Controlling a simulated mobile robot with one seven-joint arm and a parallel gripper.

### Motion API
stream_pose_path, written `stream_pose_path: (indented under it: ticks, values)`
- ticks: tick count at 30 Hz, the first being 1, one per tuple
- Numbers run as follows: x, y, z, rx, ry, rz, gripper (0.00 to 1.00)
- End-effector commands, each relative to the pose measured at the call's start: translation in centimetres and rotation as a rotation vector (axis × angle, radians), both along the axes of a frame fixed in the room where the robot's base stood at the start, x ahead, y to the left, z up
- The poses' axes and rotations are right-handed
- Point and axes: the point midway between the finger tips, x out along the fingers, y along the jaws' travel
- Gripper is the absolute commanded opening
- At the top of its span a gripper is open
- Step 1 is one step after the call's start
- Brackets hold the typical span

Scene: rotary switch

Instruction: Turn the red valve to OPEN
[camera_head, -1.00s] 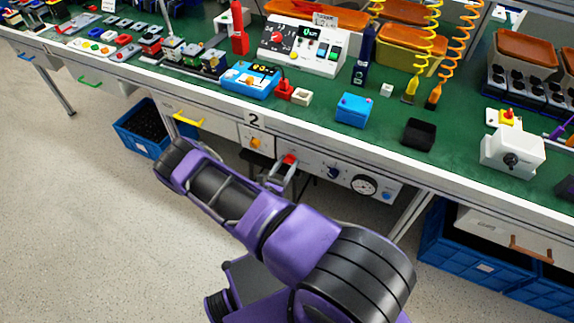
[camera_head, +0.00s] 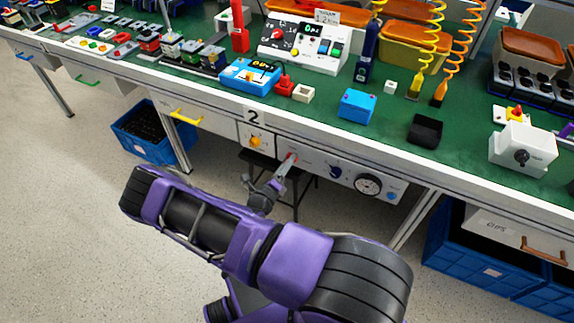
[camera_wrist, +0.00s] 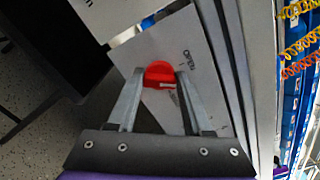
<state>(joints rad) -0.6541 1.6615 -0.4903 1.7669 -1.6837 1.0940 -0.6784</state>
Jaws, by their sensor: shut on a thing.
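The red valve (camera_wrist: 159,74) is a round knob on the white panel under the bench edge. In the wrist view it sits between the two fingertips of my gripper (camera_wrist: 159,80), which are shut on it from both sides. A small white mark shows on the knob's lower edge.
A crowded green bench top (camera_head: 310,110) lies above. Blue crates (camera_head: 145,130) stand on the floor at the left, with more at the right. Dark stool legs are under the panel.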

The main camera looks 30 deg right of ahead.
Motion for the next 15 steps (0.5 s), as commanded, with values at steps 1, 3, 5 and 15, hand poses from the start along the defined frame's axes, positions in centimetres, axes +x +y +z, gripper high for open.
stream_pose_path:
  ticks: [1, 3, 5, 15]
  values:
    - [-0.08, 0.03, -0.23, -0.027, 0.037, -0.001, 0.0]
    - [-0.08, 0.06, -0.23, -0.068, 0.089, 0.0, 0.0]
    - [-0.09, 0.07, -0.25, -0.102, 0.134, 0.0, 0.0]
    - [-0.08, 0.05, -0.26, -0.264, 0.342, -0.001, 0.0]
